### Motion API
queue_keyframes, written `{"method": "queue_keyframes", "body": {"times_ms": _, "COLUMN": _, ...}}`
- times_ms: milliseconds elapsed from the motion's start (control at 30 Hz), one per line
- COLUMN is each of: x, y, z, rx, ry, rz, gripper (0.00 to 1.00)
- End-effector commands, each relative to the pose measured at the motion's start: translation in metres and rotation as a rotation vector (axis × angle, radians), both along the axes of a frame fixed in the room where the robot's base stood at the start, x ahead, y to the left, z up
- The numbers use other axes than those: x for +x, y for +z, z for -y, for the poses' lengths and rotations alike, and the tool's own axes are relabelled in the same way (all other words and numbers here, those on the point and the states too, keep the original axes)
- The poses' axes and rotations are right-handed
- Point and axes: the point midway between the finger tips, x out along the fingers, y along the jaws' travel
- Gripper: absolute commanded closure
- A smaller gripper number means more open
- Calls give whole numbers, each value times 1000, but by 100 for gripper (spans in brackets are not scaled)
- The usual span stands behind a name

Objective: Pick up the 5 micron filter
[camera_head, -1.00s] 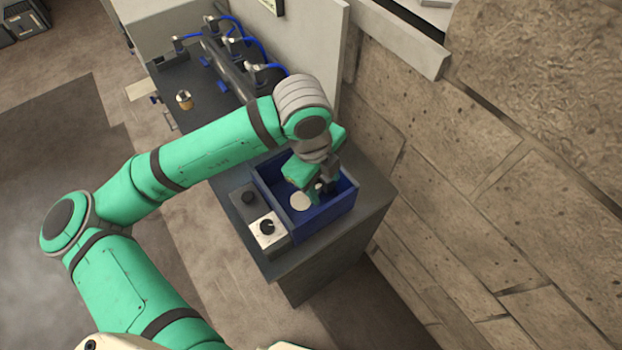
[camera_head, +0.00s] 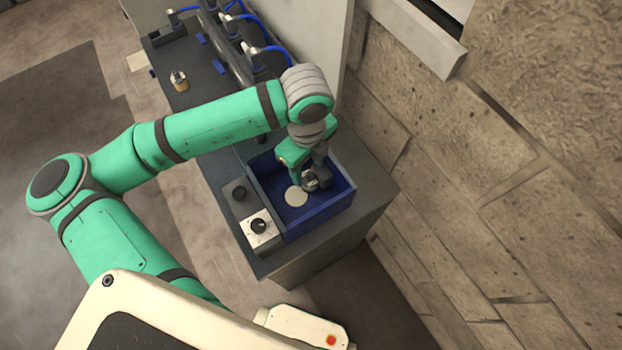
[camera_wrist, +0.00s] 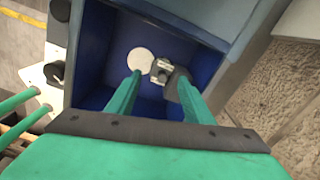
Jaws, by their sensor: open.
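No label can be read, so I cannot tell which part is the 5 micron filter. In the blue bin (camera_head: 329,211) lie a pale round disc (camera_head: 296,197) and a small metal fitting (camera_head: 310,181). In the wrist view, the disc (camera_wrist: 140,60) lies beyond my left fingertip and the fitting (camera_wrist: 160,71) shows between the fingertips. My gripper (camera_wrist: 157,80) is open and reaches into the bin; it also shows in the head view (camera_head: 307,180). A dark grey block (camera_wrist: 177,85) is at the right fingertip, partly hidden; contact is unclear.
The bin walls stand close around my fingers. Dark and light boxes with knobs (camera_head: 263,242) (camera_head: 239,193) sit left of the bin. A brass part (camera_head: 179,81) and blue-hosed fittings (camera_head: 236,36) are farther back on the bench. A stone wall (camera_head: 480,200) stands to the right.

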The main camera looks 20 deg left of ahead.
Motion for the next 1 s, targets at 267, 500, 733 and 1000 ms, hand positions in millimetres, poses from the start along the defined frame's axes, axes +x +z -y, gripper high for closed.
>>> {"method": "queue_keyframes", "body": {"times_ms": 267, "x": 1, "y": -31, "z": 7, "rx": -1, "ry": -12, "rz": -2, "gripper": 53}}
{"method": "queue_keyframes", "body": {"times_ms": 500, "x": 2, "y": -52, "z": 8, "rx": -1, "ry": -14, "rz": 1, "gripper": 53}}
{"method": "queue_keyframes", "body": {"times_ms": 733, "x": 2, "y": -53, "z": 8, "rx": -1, "ry": -13, "rz": 1, "gripper": 53}}
{"method": "queue_keyframes", "body": {"times_ms": 1000, "x": 2, "y": -53, "z": 8, "rx": 0, "ry": -12, "rz": 1, "gripper": 90}}
